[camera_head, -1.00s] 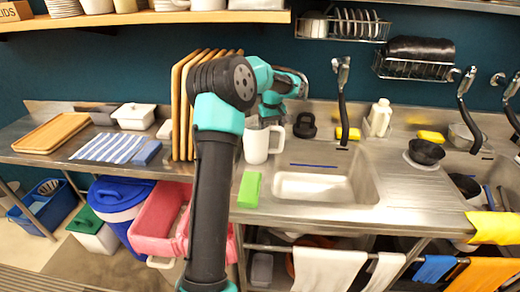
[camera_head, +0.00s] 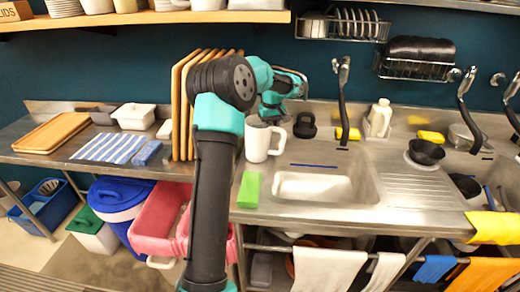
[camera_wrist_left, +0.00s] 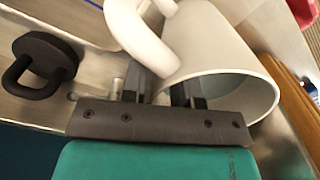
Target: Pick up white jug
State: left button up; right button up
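The white jug (camera_head: 257,143) stands upright on the steel counter, left of the sink, with its handle to the right. My left gripper (camera_head: 270,115) reaches down at its rim from behind and above. In the left wrist view, the jug (camera_wrist_left: 228,62) shows its open mouth and handle. The fingers of my left gripper (camera_wrist_left: 165,90) straddle the jug's wall beside the handle, one inside the mouth and one outside, and appear closed on it. The fingertips are partly hidden by the jug. My right gripper is not in view.
Wooden boards (camera_head: 181,105) stand close on the left. A black round item (camera_head: 305,125) lies to the right, behind the sink (camera_head: 312,186). A green sponge (camera_head: 249,190) lies in front of the jug. A shelf (camera_head: 145,17) hangs above.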

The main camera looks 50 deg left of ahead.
pick_arm(q)
grip_shut()
dwell(0.7)
